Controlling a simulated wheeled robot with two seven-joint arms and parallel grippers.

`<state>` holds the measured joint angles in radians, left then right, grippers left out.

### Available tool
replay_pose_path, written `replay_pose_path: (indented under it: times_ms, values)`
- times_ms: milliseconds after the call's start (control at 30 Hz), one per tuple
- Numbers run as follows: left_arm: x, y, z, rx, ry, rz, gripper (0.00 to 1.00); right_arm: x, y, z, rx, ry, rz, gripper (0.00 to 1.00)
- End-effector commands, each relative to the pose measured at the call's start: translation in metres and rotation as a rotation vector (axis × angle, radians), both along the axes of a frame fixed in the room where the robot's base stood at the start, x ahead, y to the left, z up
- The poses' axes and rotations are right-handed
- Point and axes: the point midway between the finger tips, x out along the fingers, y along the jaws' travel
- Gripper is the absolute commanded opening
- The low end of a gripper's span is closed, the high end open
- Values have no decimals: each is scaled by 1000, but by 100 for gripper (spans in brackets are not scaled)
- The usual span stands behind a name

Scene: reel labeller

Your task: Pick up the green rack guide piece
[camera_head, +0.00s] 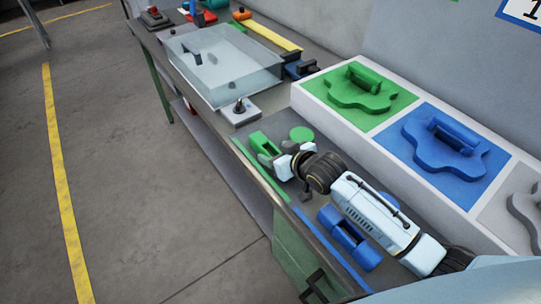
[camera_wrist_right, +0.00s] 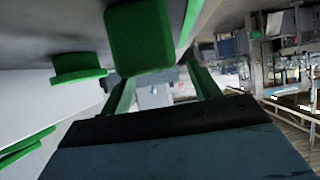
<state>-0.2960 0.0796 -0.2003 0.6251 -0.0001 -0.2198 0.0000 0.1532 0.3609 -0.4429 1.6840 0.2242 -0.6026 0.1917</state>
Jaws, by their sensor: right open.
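The green rack guide piece (camera_head: 261,142) lies on the workbench near its front edge, beside a green disc (camera_head: 301,134). My right gripper (camera_head: 268,158) is close to the piece, its fingers pointing at it. In the right wrist view the piece is a green block (camera_wrist_right: 140,36) at the top, just ahead of the open fingers (camera_wrist_right: 163,84). I cannot tell whether the fingers touch it. The fingers and wrist partly hide its near end in the head view. My left gripper is not in view.
A blue piece (camera_head: 348,238) lies on the bench beside my right arm. A white rack with a green panel (camera_head: 315,88) and a blue panel (camera_head: 482,188) stands behind. A clear box (camera_head: 215,62) and a small joystick unit (camera_head: 241,111) stand further along the bench.

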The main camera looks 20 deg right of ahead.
Motion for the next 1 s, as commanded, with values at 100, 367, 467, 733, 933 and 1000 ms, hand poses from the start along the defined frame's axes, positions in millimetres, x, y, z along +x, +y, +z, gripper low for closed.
replay_pose_path:
  times_ms: [100, 367, 467, 733, 933, 1000]
  values:
    - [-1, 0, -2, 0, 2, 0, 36, 7, 3, -4, 0, -1, 1, 62]
    - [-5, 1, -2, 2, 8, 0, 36, 8, 3, -4, 0, -1, 1, 60]
    - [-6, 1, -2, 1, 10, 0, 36, 8, 3, -4, 0, 0, 1, 47]
    - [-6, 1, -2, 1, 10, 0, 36, 8, 3, -4, -1, 0, 0, 12]
    - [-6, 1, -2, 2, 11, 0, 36, 8, 3, -3, 0, -3, 0, 7]
    - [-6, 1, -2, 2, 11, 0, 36, 8, 3, -2, 0, -3, 0, 7]
